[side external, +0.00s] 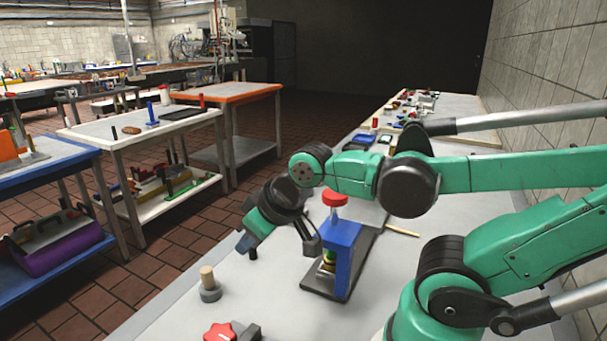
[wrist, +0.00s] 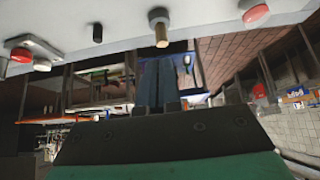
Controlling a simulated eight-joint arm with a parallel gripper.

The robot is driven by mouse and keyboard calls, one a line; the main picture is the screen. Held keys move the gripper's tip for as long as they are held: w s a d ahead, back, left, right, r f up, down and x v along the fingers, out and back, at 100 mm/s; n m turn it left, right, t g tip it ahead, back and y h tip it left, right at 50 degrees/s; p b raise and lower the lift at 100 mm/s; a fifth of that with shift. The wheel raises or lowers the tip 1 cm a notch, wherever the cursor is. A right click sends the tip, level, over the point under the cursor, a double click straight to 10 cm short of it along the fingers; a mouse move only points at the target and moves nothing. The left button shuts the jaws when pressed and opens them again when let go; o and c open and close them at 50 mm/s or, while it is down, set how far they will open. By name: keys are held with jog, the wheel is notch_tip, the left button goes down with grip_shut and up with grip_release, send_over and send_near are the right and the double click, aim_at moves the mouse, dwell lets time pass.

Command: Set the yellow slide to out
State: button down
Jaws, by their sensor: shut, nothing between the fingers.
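A blue upright block (side external: 342,245) with a red round knob on top (side external: 335,198) stands on a dark grey base plate (side external: 372,245). Small yellow and green parts (side external: 328,260) show low in front of the block, partly hidden by it. I cannot tell whether they are the yellow slide or how it is set. My gripper (side external: 245,243) is shut and empty, pointing down to the left of the block and apart from it. Its blue fingers (wrist: 157,82) lie together in the wrist view.
A short black peg (side external: 252,253) stands under my gripper. A wooden peg on a round grey base (side external: 209,285) and a red star knob (side external: 219,332) are nearer. A thin yellowish rod (side external: 402,231) lies right of the plate. Several small objects lie farther back.

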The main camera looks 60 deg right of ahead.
jog(key=c, duration=1)
grip_release()
jog(key=shift+r, duration=0.1)
jog(key=shift+c, duration=0.2)
jog(key=o, duration=0.3)
jog(key=shift+r, duration=0.25)
jog(key=shift+o, duration=0.4)
notch_tip(320, 180, up, 4)
jog(key=shift+r, duration=0.25)
jog(key=s+d+m+g, duration=0.4)
jog(key=d, duration=0.7)
jog(key=s+d+m+g, duration=0.3)
jog(key=d+m, duration=0.2)
jog(key=d, duration=0.5)
jog(key=f, duration=0.9)
jog(key=shift+s+d, duration=0.25)
jog(key=shift+d, duration=0.05)
jog(key=shift+f, duration=3.05)
